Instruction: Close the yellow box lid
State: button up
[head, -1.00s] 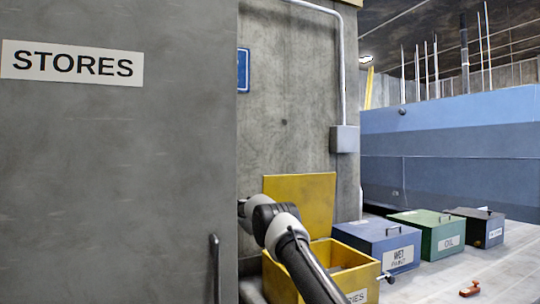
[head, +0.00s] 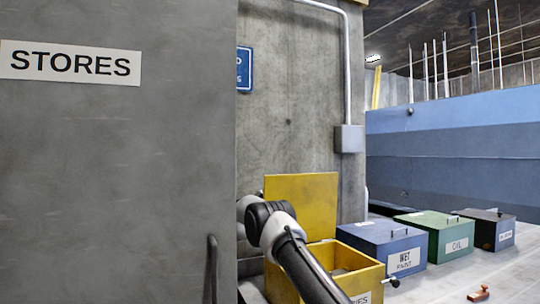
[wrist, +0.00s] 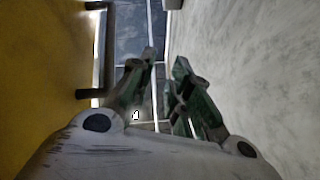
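The yellow box (head: 367,278) stands at the lower middle of the head view, its label partly cut off. Its yellow lid (head: 305,200) stands open, upright at the back of the box. My arm crosses in front of the box and bends to the left of the lid; the gripper itself is hidden in the head view. In the wrist view my gripper (wrist: 166,62) has its fingers apart with nothing between them. A yellow panel, likely the lid (wrist: 40,80), fills the left side, with a dark handle (wrist: 101,50) left of the fingers, apart from them.
A concrete wall (head: 290,90) rises behind the lid, and a pale wall (wrist: 240,70) lies close right of the fingers. A blue box (head: 378,236), green box (head: 437,232) and dark box (head: 490,226) stand to the right. A grey STORES door (head: 120,180) is at left.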

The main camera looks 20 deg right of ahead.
jog(key=shift+w+a+r+n+t+y, duration=0.6)
jog(key=shift+r+n+t, duration=0.65)
jog(key=shift+r+t, duration=0.95)
jog(key=shift+w+a+r+n+t+y, duration=0.6)
jog(key=shift+r+n+t, duration=0.7)
jog(key=shift+r+t, duration=0.85)
jog(key=shift+w+a+r+n+t+y, duration=0.6)
jog(key=shift+r+n+t, duration=0.65)
jog(key=shift+r+t, duration=0.95)
jog(key=shift+a+f, duration=0.1)
jog(key=shift+f, duration=0.15)
